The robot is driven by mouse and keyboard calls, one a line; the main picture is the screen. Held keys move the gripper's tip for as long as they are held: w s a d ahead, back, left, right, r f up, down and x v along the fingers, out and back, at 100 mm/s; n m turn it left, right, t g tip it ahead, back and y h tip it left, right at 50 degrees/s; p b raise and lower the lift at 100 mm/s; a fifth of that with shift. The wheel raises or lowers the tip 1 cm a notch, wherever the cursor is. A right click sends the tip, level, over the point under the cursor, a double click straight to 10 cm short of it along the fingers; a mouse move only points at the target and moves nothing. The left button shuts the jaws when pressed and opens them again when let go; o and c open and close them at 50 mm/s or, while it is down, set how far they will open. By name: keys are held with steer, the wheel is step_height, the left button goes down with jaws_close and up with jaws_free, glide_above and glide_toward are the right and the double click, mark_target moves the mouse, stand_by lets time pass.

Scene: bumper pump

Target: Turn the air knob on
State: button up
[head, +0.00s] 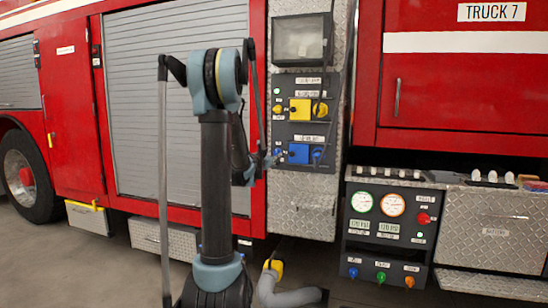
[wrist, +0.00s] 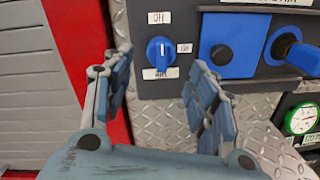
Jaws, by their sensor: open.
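A round blue knob (wrist: 160,52) sits on a dark panel in the wrist view. Its white mark is upright, pointing to the label above, which reads like "Off". A second label is at its right, and one below is hard to read. A sign at the top right edge seems to end in "AIR". The knob also shows small in the head view (head: 277,153). My gripper (wrist: 160,88) is open and empty, its fingers spread left and right, the knob framed between and beyond them. I cannot tell the exact gap. In the head view my arm partly hides the gripper.
Right of the knob are a blue square block (wrist: 231,45) and a blue plug-like fitting (wrist: 290,48). A yellow block (head: 300,109) sits in the row above. A gauge box (head: 390,220) stands lower right. A grey shutter (head: 150,100) is at left.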

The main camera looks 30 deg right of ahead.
mark_target(277, 153)
steer(key=shift+x, duration=2.95)
steer(key=c, duration=1.1)
